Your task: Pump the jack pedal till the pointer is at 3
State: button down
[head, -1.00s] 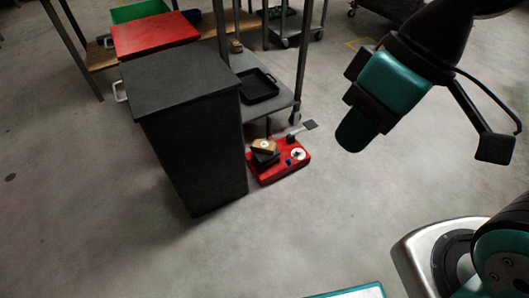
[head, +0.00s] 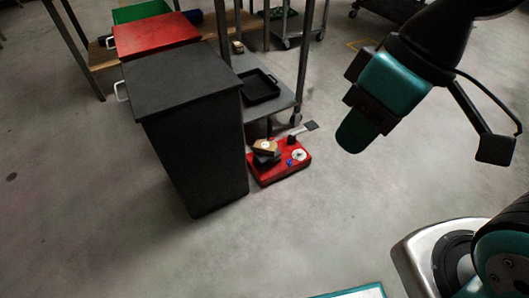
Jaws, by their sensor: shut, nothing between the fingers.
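The red jack (head: 272,177) sits on the floor in the head view, just right of a tall dark bin. Its pedal (head: 311,126) is a dark pad on a light arm that sticks out to the upper right, raised above the base. A small white dial (head: 299,155) is on the red base; its pointer and numbers are too small to read. A brown and black block-like part (head: 265,148) sits on the jack's left side. My gripper (head: 358,134) is shut and empty, tilted down, and appears right of the jack and apart from it.
The dark bin (head: 195,140) stands close against the jack's left side. A grey rack with a black tray (head: 260,87) is behind the jack. A red crate (head: 155,36) is behind the bin. Floor in front and right of the jack is clear.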

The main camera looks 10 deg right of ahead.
aim_at(311, 125)
jog(key=u, duration=0.05)
jog(key=i, duration=1.25)
jog(key=z, duration=0.6)
